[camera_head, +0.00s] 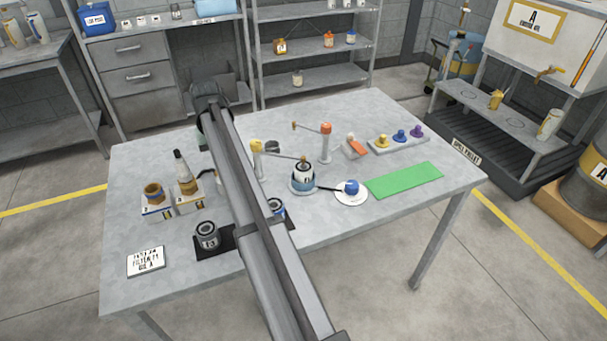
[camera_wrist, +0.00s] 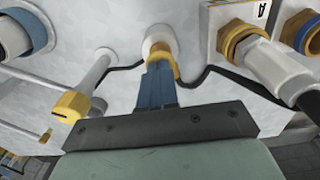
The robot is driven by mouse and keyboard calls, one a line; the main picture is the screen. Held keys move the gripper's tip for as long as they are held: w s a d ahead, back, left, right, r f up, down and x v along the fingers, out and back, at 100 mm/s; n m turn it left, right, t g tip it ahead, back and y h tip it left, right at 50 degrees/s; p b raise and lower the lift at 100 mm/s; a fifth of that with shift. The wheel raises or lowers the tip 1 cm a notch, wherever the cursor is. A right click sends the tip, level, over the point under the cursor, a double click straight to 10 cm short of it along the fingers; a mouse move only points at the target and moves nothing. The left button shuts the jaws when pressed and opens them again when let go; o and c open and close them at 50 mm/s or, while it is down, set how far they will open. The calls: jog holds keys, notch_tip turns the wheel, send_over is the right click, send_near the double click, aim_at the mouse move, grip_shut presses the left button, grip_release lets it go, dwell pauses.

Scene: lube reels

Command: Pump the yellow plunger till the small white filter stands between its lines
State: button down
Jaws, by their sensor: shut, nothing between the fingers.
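In the wrist view my gripper (camera_wrist: 157,88) is shut and empty, its blue fingertips against or just over a yellow collar (camera_wrist: 165,62) under a round white top. This seems to be the yellow plunger; contact is unclear. Black hoses run from it to both sides. In the head view my arm hides the plunger and fingertips. A blue-ringed round thing (camera_wrist: 22,38) shows at upper left in the wrist view. I cannot read any lines.
The yellow-headed post (camera_head: 257,150) also shows in the wrist view (camera_wrist: 72,104), left of my fingers. The green mat (camera_head: 404,180) is clear.

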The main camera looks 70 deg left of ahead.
jog(key=shift+r, duration=2.7)
